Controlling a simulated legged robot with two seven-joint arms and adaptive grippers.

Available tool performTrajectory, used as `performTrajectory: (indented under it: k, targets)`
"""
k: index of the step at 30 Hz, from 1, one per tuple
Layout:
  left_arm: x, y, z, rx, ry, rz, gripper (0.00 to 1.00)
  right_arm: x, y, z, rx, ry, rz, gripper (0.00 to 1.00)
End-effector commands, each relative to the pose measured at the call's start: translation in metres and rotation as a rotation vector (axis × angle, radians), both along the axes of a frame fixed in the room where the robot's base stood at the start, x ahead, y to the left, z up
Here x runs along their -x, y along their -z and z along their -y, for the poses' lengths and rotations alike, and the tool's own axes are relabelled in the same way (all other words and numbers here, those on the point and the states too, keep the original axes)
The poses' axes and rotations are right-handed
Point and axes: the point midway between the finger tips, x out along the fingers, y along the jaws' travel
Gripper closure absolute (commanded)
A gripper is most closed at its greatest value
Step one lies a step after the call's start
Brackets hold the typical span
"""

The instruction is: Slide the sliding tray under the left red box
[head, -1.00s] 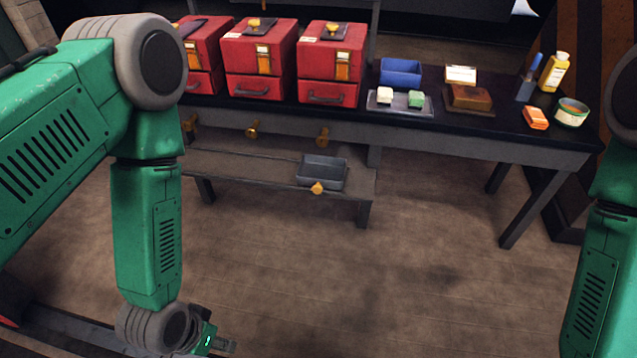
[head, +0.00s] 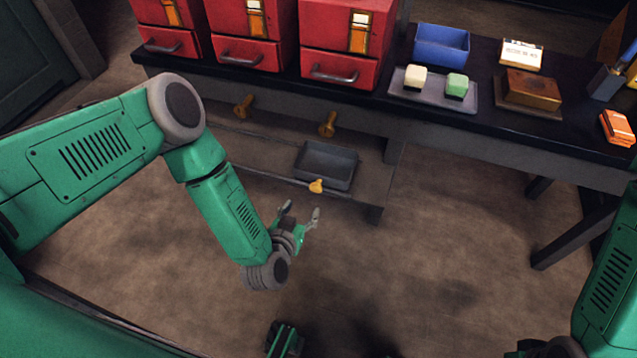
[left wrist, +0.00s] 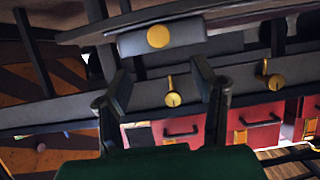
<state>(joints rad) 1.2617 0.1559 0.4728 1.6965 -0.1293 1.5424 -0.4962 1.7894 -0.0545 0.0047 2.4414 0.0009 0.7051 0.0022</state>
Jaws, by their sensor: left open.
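The sliding tray (head: 340,150) is a grey open tray on the low shelf, below the right red box. Its yellow knob (head: 316,186) faces front. The left red box (head: 170,42) stands on the table at the far left of the row, partly cut off by the picture's top. My left gripper (head: 300,211) is open and empty, just in front of and below the knob. The left wrist view looks upside down. There the tray's front (left wrist: 190,38) and knob (left wrist: 158,37) show beyond the open fingers (left wrist: 163,78). My right gripper is out of view.
The middle red box (head: 245,52) and right red box (head: 345,70) stand beside the left one. Yellow knobs (head: 327,124) stick out below the table edge, above the shelf (head: 265,172). A small grey tray (head: 432,97) and blue bin (head: 441,45) lie right. The floor in front is clear.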

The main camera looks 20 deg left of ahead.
Motion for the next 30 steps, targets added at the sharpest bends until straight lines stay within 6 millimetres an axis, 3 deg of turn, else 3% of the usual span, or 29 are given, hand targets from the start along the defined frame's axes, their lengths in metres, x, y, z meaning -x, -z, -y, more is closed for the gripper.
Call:
performTrajectory:
  k: [15,21,30]
  targets:
    - [-0.095,0.042,0.004,0.0,0.0,0.0,0.48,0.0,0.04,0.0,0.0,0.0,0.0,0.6]
    - [-0.111,0.047,0.004,0.0,0.002,-0.003,0.48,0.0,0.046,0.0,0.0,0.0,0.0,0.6]
    - [-0.114,0.047,0.004,0.0,0.002,-0.003,0.48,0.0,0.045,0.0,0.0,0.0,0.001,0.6]
